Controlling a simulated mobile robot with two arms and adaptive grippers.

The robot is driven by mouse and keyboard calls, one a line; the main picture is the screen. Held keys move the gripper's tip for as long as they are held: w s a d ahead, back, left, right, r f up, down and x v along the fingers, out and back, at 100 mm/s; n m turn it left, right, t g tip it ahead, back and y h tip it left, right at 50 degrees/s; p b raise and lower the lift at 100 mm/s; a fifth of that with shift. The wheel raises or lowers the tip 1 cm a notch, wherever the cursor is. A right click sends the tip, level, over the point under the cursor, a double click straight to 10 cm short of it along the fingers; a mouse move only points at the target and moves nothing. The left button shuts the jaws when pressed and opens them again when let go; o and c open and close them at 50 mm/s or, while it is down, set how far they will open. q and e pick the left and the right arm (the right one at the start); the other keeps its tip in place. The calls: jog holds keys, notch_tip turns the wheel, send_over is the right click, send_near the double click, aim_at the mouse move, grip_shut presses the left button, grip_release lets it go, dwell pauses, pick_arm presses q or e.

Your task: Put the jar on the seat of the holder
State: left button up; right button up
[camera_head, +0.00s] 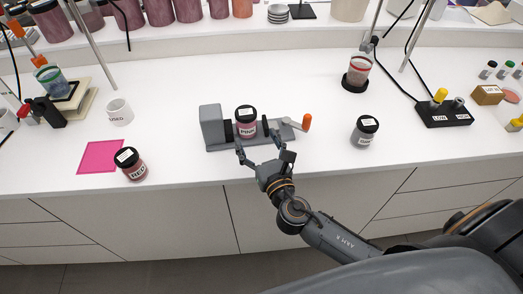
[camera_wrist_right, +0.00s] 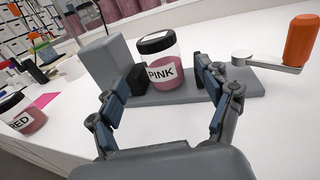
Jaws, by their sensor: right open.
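A pink jar (camera_head: 246,128) with a black lid and a PINK label stands upright on the grey holder (camera_head: 211,127); it also shows in the right wrist view (camera_wrist_right: 161,78). It sits between the holder's left block with a dark pad and a dark pad on its right. The holder's crank has an orange handle (camera_head: 306,122). My right gripper (camera_head: 261,151) is open at the holder's front edge. In the right wrist view its fingers (camera_wrist_right: 165,90) are apart, with the jar beyond and between them. My left gripper is not in view.
A jar labelled RED (camera_head: 131,164) stands at the corner of a pink sheet (camera_head: 96,157), near the counter's front edge. A grey jar (camera_head: 364,131) stands right of the holder. A white mug (camera_head: 119,112) and a switch box (camera_head: 444,113) are farther out. Counter around the holder is clear.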

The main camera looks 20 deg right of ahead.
jog(key=shift+s, duration=1.8)
